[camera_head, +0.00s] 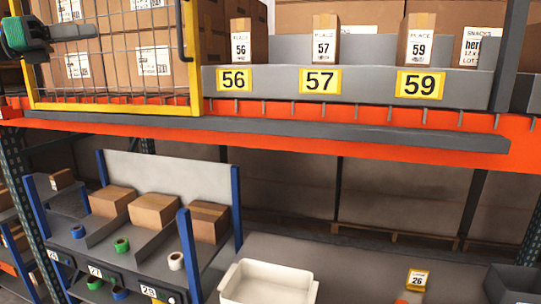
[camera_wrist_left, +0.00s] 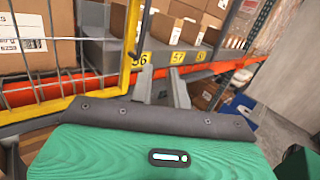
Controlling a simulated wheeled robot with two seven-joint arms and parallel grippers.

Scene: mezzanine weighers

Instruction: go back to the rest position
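My left gripper (camera_head: 88,32) is at the upper left in the head view, in front of the yellow-framed wire mesh gate (camera_head: 115,55). In the left wrist view its two grey fingers (camera_wrist_left: 163,88) stand apart with nothing between them, beyond the green wrist cover. The left gripper holds nothing that I can see.
An orange shelf beam (camera_head: 300,133) runs across, below a grey ledge with yellow tags 56, 57 and 59 and boxes. Below left, a blue-posted rack (camera_head: 190,255) holds cartons and tape rolls. A white bin (camera_head: 268,283) stands at bottom centre.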

